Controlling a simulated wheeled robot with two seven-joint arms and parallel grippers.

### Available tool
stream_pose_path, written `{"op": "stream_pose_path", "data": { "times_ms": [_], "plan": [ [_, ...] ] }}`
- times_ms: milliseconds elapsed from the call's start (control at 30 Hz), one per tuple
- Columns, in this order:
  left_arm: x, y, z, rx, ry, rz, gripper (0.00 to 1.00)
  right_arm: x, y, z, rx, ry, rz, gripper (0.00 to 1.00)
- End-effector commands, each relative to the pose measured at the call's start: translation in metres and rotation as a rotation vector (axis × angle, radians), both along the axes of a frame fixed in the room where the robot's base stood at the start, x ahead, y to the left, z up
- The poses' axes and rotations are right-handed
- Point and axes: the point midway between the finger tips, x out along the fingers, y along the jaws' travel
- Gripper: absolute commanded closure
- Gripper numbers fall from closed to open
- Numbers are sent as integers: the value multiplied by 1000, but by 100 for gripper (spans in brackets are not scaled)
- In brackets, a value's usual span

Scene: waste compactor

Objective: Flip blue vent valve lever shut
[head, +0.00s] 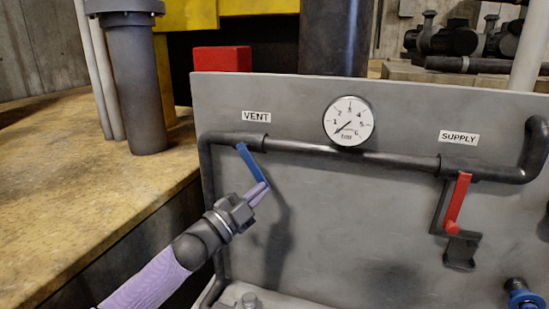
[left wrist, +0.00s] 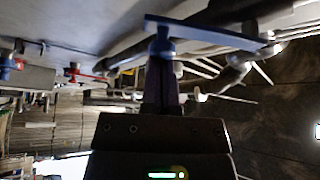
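The blue vent valve lever (head: 252,163) hangs from the pipe under the VENT label (head: 256,117), slanting down and to the right. In the left wrist view the blue lever (left wrist: 205,33) crosses the top, with a round blue knob near the fingertips. My left gripper (head: 258,192) is at the lever's lower free end. Its two purple fingers (left wrist: 161,78) are close together and appear closed on the knob; the exact contact is partly hidden. My right gripper is not in view.
A red lever (head: 457,200) hangs under the SUPPLY label (head: 459,137), with a dark bracket (head: 461,250) below. A pressure gauge (head: 348,121) sits mid-pipe. A blue knob (head: 523,295) is at lower right. The grey panel (head: 350,220) between the levers is clear.

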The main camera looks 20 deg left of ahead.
Motion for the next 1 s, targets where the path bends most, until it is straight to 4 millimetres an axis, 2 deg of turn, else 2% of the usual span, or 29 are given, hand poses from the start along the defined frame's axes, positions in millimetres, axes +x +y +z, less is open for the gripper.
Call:
{"op": "stream_pose_path", "data": {
  "times_ms": [200,500,1000],
  "plan": [
    [1,16,-7,193,-6,4,100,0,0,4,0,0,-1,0],
    [1,32,-13,393,-12,3,100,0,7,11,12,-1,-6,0],
    [2,41,-16,515,-17,2,100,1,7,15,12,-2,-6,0]
  ]
}}
